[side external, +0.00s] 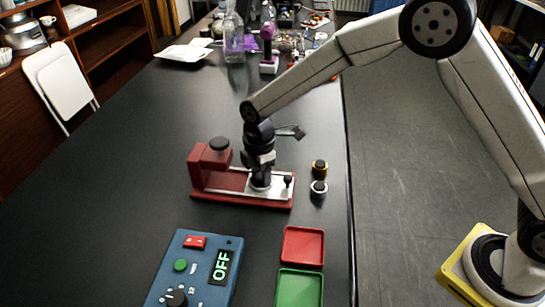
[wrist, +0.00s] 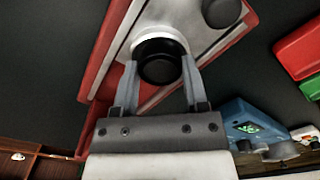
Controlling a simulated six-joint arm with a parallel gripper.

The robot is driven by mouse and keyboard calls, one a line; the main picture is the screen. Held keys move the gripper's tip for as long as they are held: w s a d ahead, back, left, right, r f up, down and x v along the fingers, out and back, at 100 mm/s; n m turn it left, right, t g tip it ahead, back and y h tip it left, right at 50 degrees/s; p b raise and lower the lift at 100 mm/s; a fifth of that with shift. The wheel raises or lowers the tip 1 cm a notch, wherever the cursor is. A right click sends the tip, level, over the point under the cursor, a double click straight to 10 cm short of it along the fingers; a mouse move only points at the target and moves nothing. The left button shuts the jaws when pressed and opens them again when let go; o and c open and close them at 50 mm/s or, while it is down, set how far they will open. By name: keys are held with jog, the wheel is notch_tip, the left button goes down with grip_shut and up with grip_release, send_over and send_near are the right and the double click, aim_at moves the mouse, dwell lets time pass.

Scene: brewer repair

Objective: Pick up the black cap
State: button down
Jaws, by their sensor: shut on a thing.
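The black cap (wrist: 160,64) is round and dark, with a pale ring just behind it, in the upper middle of the wrist view. My gripper (wrist: 160,72) is shut on it, one finger on each side. In the side external view my gripper (side external: 261,172) points down over the white plate of the red brewer (side external: 240,200). There the gripper hides most of the cap, and a pale ring shows at the fingertips. I cannot tell whether the cap is clear of the plate.
A black knob (side external: 219,144) tops the brewer's left block; a small black peg (side external: 288,181) stands at right. Yellow-black (side external: 319,168) and white-black (side external: 318,188) pieces stand beside it. In front are red (side external: 303,246) and green (side external: 299,288) trays and a blue "OFF" box (side external: 196,268).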

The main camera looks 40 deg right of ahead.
aim_at(260, 175)
jog(key=shift+r, duration=0.1)
jog(key=shift+r, duration=0.5)
notch_tip(260, 175, up, 2)
jog(key=shift+r, duration=0.1)
jog(key=s+d+r, duration=0.3)
jog(key=s+r, duration=0.6)
jog(key=s, duration=0.4)
jog(key=shift+s+d+r, duration=0.25)
jog(key=shift+d+r, duration=0.05)
jog(key=shift+d, duration=0.05)
jog(key=shift+a+f, duration=0.1)
